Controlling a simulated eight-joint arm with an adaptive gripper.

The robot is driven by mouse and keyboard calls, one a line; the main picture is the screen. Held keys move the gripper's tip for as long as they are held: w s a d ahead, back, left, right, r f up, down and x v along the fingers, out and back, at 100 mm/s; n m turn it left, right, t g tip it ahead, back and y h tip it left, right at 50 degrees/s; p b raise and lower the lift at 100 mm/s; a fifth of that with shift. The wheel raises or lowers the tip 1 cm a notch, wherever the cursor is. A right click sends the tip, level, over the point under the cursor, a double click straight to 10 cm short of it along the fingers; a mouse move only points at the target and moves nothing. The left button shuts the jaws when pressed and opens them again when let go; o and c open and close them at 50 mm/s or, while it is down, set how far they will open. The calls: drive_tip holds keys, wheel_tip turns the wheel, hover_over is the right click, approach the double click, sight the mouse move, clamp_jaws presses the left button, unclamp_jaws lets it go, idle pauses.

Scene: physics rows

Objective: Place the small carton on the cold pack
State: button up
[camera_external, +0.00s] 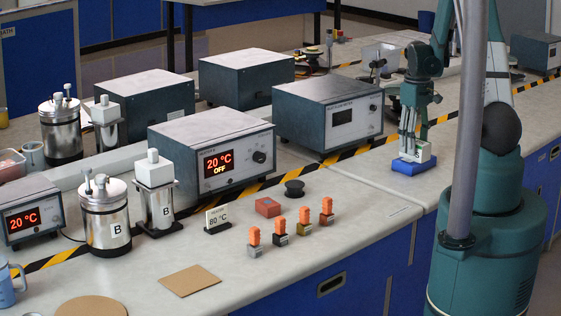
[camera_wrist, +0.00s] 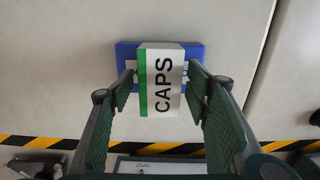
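The small carton (camera_wrist: 162,82), white with a green stripe and the word CAPS, sits upright over the blue cold pack (camera_wrist: 127,49). In the external view the carton (camera_external: 424,154) appears to rest on the cold pack (camera_external: 414,168), with no clear gap below it. My gripper (camera_wrist: 160,76) points down with one finger on each side of the carton. Narrow gaps show between the fingers and the carton, so it looks slightly open. In the external view my gripper (camera_external: 412,147) partly hides the carton.
The cold pack lies on the right bench, near a yellow-black striped line (camera_wrist: 46,143). A grey instrument box (camera_external: 328,112) stands to the left. Small orange-topped blocks (camera_external: 304,222) and a red block (camera_external: 267,207) stand on the front bench. Bare bench surrounds the pack.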

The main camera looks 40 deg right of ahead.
drive_tip(key=shift+r, duration=0.15)
wheel_tip(320, 180, up, 12)
drive_tip(key=shift+w+p, duration=0.15)
drive_tip(key=shift+p, duration=0.25)
idle(0.7)
idle(0.6)
drive_tip(key=a+r+t+h, duration=0.1)
drive_tip(key=a+r+t, duration=0.1)
drive_tip(key=a+r, duration=0.75)
drive_tip(key=a+r+t, duration=0.1)
drive_tip(key=a+r, duration=0.5)
drive_tip(key=a, duration=0.6)
drive_tip(key=s+a+r+t, duration=0.2)
drive_tip(key=s+a, duration=0.3)
drive_tip(key=a, duration=0.4)
drive_tip(key=s+a+r+t+y, duration=0.1)
drive_tip(key=s+a+r+t, duration=0.1)
drive_tip(key=s+a, duration=0.4)
drive_tip(key=a+r, duration=0.1)
drive_tip(key=a, duration=0.2)
drive_tip(key=shift+r+t, duration=0.3)
drive_tip(key=shift+r, duration=0.1)
